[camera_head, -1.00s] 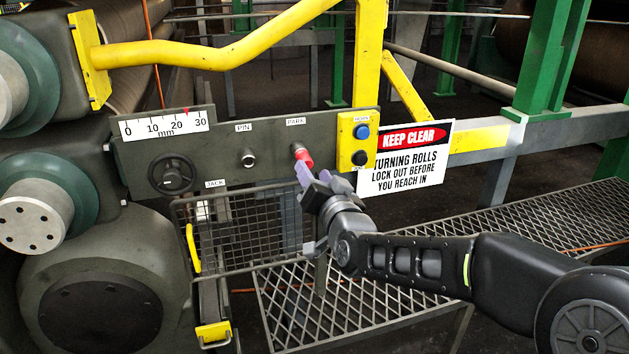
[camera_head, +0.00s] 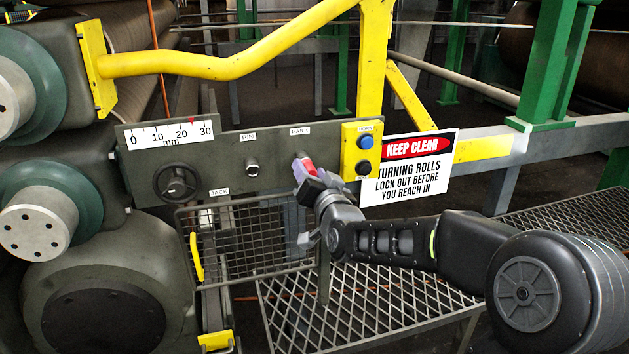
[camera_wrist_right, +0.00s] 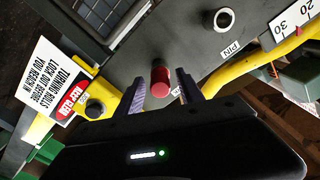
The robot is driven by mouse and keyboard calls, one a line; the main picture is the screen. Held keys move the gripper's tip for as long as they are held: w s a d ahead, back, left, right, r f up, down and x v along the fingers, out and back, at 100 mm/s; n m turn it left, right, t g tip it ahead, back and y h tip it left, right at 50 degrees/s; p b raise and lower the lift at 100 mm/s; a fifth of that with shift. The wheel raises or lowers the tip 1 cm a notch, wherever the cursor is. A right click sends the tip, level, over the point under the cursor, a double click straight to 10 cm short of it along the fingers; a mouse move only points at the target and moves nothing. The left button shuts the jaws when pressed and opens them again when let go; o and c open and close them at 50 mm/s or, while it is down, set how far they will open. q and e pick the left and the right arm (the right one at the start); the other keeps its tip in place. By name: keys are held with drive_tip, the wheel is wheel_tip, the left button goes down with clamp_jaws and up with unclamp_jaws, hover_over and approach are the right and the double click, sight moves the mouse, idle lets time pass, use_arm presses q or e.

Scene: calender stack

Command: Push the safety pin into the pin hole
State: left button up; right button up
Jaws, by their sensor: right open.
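The safety pin's red grip (camera_head: 308,164) stands out of the grey panel under the PARK label. In the right wrist view the red grip (camera_wrist_right: 160,82) lies between the two purple fingers, with a gap on each side. My right gripper (camera_head: 309,171) is open around the pin, and the fingers partly hide it in the head view. The pin hole (camera_head: 252,168) is a metal-rimmed socket under the PIN label, left of the pin. It also shows in the right wrist view (camera_wrist_right: 223,19), empty. My left gripper is in neither view.
A yellow button box (camera_head: 361,149) with a blue and a black button sits close right of the pin. A black handwheel (camera_head: 177,183) is left of the hole. A mesh guard (camera_head: 250,240) hangs below. A KEEP CLEAR sign (camera_head: 409,168) is at right.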

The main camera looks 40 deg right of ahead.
drive_tip(key=shift+w+d, duration=0.15)
drive_tip(key=shift+w, duration=0.45)
clamp_jaws()
unclamp_jaws()
drive_tip(key=shift+s, duration=0.15)
drive_tip(key=shift+s+b, duration=0.25)
drive_tip(key=shift+b, duration=0.1)
drive_tip(key=b+v, duration=0.1)
drive_tip(key=v, duration=0.5)
